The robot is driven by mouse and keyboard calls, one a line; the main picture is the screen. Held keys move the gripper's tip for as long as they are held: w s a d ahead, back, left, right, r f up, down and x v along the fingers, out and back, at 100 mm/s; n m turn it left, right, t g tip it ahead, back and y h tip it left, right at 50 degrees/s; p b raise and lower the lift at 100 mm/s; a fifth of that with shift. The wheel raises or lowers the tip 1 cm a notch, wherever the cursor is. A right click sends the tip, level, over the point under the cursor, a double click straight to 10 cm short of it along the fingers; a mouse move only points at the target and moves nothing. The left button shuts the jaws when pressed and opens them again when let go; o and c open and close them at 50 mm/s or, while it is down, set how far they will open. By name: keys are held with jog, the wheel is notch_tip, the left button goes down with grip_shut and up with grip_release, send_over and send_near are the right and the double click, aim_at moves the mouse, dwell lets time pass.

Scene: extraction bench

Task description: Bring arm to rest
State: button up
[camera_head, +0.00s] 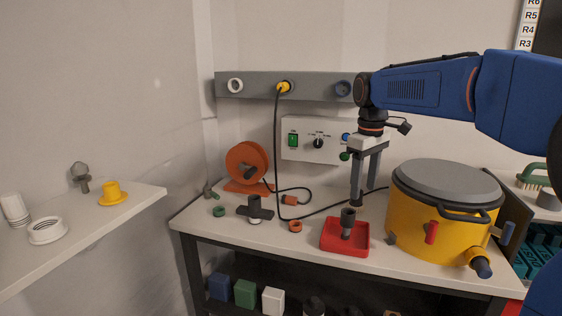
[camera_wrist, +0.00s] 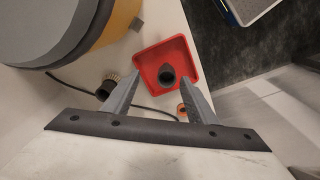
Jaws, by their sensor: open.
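My gripper (camera_head: 365,180) points down from my blue arm, over the bench and behind or above the red tray (camera_head: 333,246). In the wrist view its two fingers (camera_wrist: 160,88) are spread apart with nothing between them. A dark grey upright fitting (camera_head: 347,222) stands in the red tray; from above it shows as a dark round opening (camera_wrist: 167,76). A small dark round piece with a pale bristly rim (camera_wrist: 108,84) lies near the left finger in the wrist view.
A yellow drum with a grey lid (camera_head: 428,215) stands close to the right of my gripper. An orange reel (camera_head: 247,163), a black T-shaped piece (camera_head: 255,208) and a black cable (camera_head: 276,150) are to the left. A control box (camera_head: 310,140) and grey rail (camera_head: 255,86) are behind.

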jog(key=s+d+f+m+t, duration=0.1)
jog(key=s+f, duration=0.4)
jog(key=s, duration=0.5)
jog(key=s+d+f+m+t, duration=0.2)
jog(key=s+d+f+m, duration=0.1)
jog(key=s, duration=0.8)
jog(key=s+d+f+m+t, duration=0.1)
jog(key=s+d+f+m, duration=0.1)
jog(key=s+f, duration=0.5)
jog(key=s+m, duration=0.1)
jog(key=s, duration=0.2)
jog(key=shift+s+d+f+m, duration=0.15)
jog(key=shift+s+f+m, duration=0.15)
jog(key=shift+f+m, duration=0.1)
